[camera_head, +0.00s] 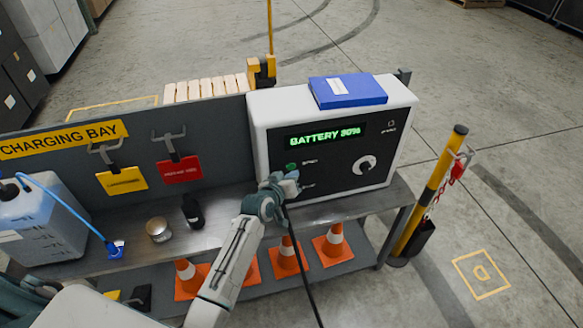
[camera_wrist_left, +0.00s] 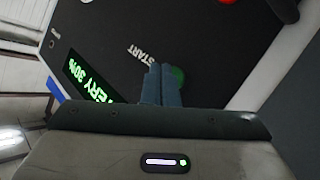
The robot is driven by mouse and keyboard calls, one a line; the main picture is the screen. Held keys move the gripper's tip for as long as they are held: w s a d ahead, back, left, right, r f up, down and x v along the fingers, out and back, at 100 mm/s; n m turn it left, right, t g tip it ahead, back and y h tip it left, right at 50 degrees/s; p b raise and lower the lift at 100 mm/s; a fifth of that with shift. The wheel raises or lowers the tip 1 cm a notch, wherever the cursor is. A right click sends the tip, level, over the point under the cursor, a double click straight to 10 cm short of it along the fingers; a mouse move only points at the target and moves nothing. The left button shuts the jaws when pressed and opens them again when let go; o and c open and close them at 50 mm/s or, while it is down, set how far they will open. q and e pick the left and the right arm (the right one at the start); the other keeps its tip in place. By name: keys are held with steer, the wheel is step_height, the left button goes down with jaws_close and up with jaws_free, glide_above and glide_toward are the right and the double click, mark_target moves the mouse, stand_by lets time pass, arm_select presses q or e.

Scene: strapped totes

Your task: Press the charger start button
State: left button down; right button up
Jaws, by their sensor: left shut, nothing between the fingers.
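The charger (camera_head: 262,125) is a white box with a black front panel, standing on the bench. Its display (camera_head: 325,135) reads "BATTERY 30%" in green. My left gripper (camera_head: 293,177) is shut and empty, right in front of the panel by the button. In the left wrist view the closed fingertips (camera_wrist_left: 162,72) lie over the left part of the green button (camera_wrist_left: 178,76), beside the word START. I cannot tell whether they touch it. My right gripper is not in view.
A blue book (camera_head: 347,91) lies on the charger. Orange cones (camera_head: 333,243) are on the lower shelf. A yellow post (camera_head: 430,190) stands right of the bench.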

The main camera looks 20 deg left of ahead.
arm_select(q)
steer(key=shift+w+a, duration=0.1)
steer(key=shift+w, duration=0.05)
steer(key=shift+w+a, duration=0.15)
steer(key=shift+w, duration=0.05)
steer(key=shift+w+a, duration=0.2)
steer(key=shift+w, duration=0.1)
stand_by(0.8)
steer(key=shift+s, duration=0.1)
steer(key=shift+s+d, duration=0.45)
steer(key=shift+s, duration=0.1)
stand_by(0.3)
steer(key=s+d+p, duration=0.1)
steer(key=s+d, duration=0.1)
steer(key=s+p, duration=0.1)
steer(key=s, duration=0.1)
steer(key=shift+s+d+p, duration=0.1)
steer(key=shift+d+p, duration=0.2)
steer(key=shift+d, duration=0.1)
